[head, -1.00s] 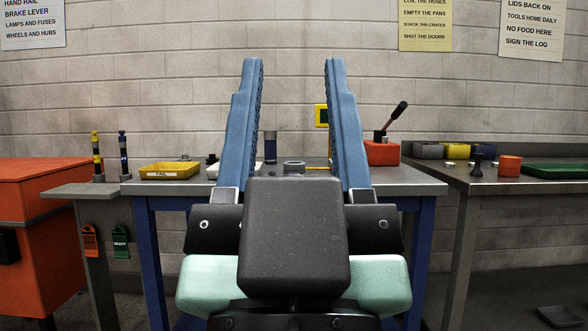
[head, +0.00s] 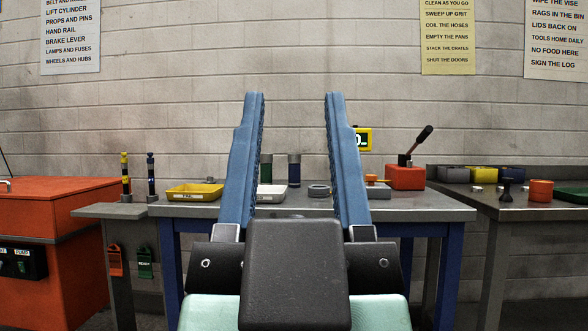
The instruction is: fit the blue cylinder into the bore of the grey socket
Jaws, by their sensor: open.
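The blue cylinder (head: 294,171) stands upright on the workbench, seen between my gripper's fingers. A grey ring-shaped piece (head: 319,190), which looks like the grey socket, lies on the bench to its right, near my right finger. Its bore is hard to make out at this angle. My gripper (head: 292,97) is open and empty, with its two blue fingers pointing up in the picture. The bench and both pieces appear beyond the fingers, with nothing between them. A dark green cylinder (head: 266,169) stands left of the blue one, partly behind my left finger.
An orange cabinet (head: 50,240) is at the left.

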